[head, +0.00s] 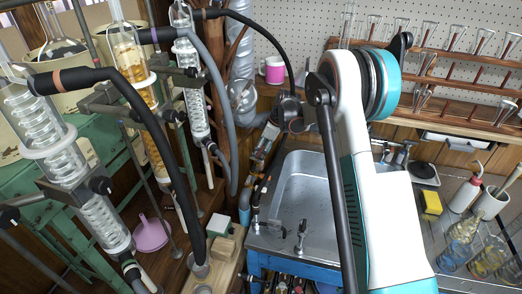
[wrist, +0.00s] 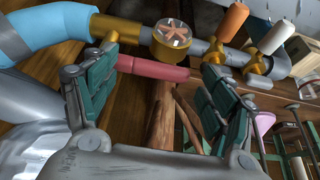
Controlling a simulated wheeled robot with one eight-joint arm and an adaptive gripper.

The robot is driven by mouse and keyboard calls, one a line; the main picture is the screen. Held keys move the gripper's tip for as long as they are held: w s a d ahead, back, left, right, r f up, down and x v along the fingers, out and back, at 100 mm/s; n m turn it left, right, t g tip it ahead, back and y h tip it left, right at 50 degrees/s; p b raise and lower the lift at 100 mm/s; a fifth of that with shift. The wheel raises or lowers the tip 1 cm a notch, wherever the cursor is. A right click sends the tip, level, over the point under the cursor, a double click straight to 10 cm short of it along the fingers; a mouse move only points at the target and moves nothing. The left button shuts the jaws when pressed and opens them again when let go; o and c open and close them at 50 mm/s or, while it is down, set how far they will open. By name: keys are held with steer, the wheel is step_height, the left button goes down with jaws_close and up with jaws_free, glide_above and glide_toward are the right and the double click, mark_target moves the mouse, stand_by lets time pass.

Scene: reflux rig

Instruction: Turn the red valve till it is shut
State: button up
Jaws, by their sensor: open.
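The red valve handle (wrist: 152,68) is a rounded lever in the wrist view. It reaches right from a brass valve body (wrist: 116,30) on a grey pipe, running roughly along the pipe. My gripper (wrist: 158,78) is open, its green-padded fingers apart at either side of the picture. The handle shows between the fingertips, its left end by the left finger and its free end near the right one. I cannot tell whether either finger touches it. In the head view my arm hides much of this area, and I cannot make out the red handle.
A round gauge (wrist: 172,38) sits on the pipe beside the valve. A light blue hose (wrist: 45,42) joins at left. The head view shows a sink (head: 305,185) and glass condensers (head: 65,150).

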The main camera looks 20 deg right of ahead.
steer(key=shift+c, duration=0.3)
steer(key=c, duration=1.5)
steer(key=shift+o, duration=0.2)
steer(key=shift+d+n+g+p, duration=0.3)
steer(key=shift+d+n+g, duration=0.45)
steer(key=shift+n, duration=0.75)
steer(key=shift+d+n+g+p, duration=0.4)
steer(key=shift+d+n, duration=0.5)
steer(key=shift+n, duration=0.6)
steer(key=shift+d+n+g+p, duration=0.2)
steer(key=shift+d+n+g, duration=0.55)
steer(key=shift+n, duration=0.75)
steer(key=shift+w+d, duration=0.1)
steer(key=shift+d, duration=0.05)
